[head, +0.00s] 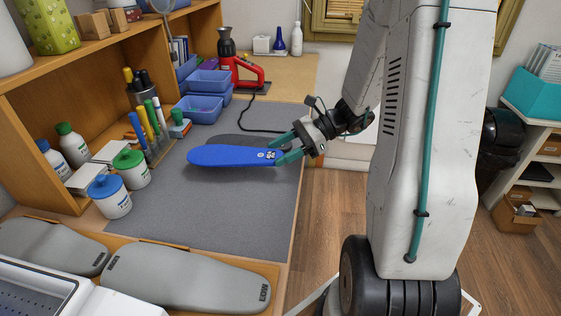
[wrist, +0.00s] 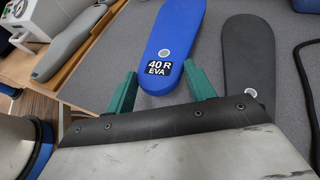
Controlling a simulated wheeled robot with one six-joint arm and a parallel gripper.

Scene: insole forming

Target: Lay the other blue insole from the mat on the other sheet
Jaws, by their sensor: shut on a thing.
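The blue insole (head: 228,156) is pinched at its labelled end by my gripper (head: 283,150), over the grey mat (head: 155,205). A shadow lies beneath it, so it seems slightly raised. In the wrist view the blue insole (wrist: 172,40) shows a "40 R EVA" label, with my gripper's teal fingers (wrist: 161,90) on either side of its near end. Two grey insole-shaped pieces, perhaps the sheets, lie at the front: one at left (head: 45,247) and one at right (head: 185,277). I cannot tell what lies under them.
A dark grey insole (wrist: 250,50) lies on the mat beside the blue one. White jars (head: 110,197), pens and blue bins (head: 208,82) line the mat's left side. A red heat tool (head: 240,70) with a black cord stands behind. The mat's front half is clear.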

